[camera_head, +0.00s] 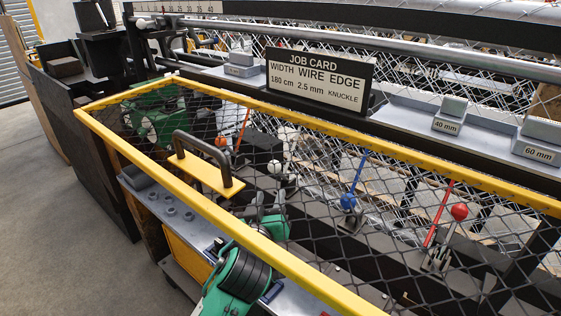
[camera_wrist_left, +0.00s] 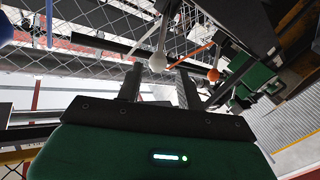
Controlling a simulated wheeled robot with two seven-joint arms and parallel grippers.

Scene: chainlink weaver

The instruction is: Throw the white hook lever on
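The white hook lever (camera_head: 275,166) shows its white ball knob behind the black mesh guard in the head view. In the left wrist view the knob (camera_wrist_left: 157,62) sits between the two fingers in the picture, near the level of their tips, on a pale rod. My left gripper (camera_head: 272,198) is behind the mesh, just below the knob. Its fingers in the left wrist view (camera_wrist_left: 159,78) are apart with a gap between them, and nothing is visibly clamped. I cannot tell whether a finger touches the lever. My right gripper is not in view.
An orange-knobbed lever (camera_head: 222,142) stands left of the white one; blue (camera_head: 348,201) and red (camera_head: 459,211) levers stand to the right. The yellow-framed guard (camera_head: 330,128) with its black handle (camera_head: 205,152) lies over my arm. A job card (camera_head: 319,80) stands behind.

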